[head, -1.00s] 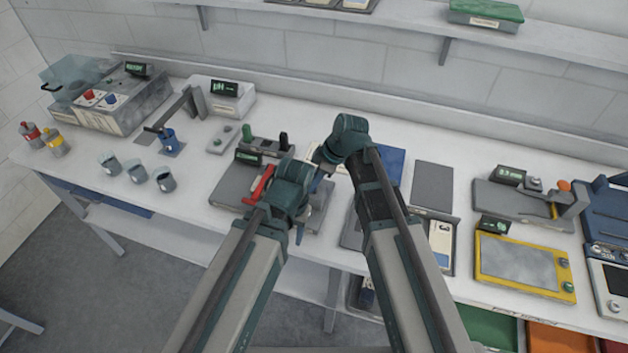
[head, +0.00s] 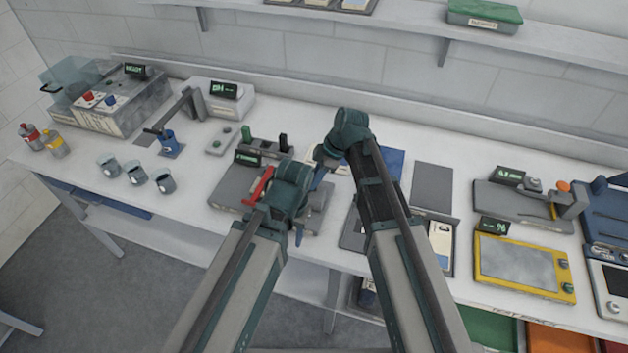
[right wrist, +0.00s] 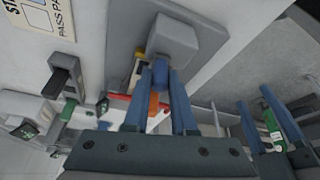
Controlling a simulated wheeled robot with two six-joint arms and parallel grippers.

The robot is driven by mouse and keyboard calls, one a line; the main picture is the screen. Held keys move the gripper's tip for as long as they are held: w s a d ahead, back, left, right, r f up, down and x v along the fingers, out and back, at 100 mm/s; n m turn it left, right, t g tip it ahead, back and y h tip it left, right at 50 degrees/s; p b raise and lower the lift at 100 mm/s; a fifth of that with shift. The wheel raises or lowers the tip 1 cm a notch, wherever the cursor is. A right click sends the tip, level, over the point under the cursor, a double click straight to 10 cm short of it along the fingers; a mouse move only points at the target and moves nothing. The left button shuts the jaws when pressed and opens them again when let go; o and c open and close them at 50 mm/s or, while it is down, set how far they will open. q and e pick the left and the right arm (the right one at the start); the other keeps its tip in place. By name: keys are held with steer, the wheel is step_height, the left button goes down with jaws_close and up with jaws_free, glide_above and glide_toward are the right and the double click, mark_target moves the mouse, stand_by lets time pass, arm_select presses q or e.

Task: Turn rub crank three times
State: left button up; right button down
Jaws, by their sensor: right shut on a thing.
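The rub machine has a grey base (head: 232,188) on the bench, with a dark display box (head: 248,157) and a red lever (head: 258,186). My right gripper (head: 318,182) is over its right part. In the right wrist view, its two blue fingers (right wrist: 163,80) are shut on the crank's grip, below a grey block (right wrist: 172,40); the fingers hide most of the grip. My left gripper (head: 299,238) hangs at the bench's front side of the machine. In the right wrist view its fingers (right wrist: 265,118) stand apart, with no held thing visible.
Three small cups (head: 135,172) stand to the left. A blue holder (head: 170,146) and a pH meter (head: 225,98) are behind. A yellow-framed panel (head: 525,262) lies to the right.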

steer(key=c, duration=0.7)
jaws_free()
steer(key=shift+r, duration=0.1)
steer(key=p+v, duration=1.2)
steer(key=v, duration=0.1)
steer(key=shift+s+d+r+p, duration=0.1)
steer(key=shift+r+p, duration=0.15)
steer(key=shift+p, duration=0.15)
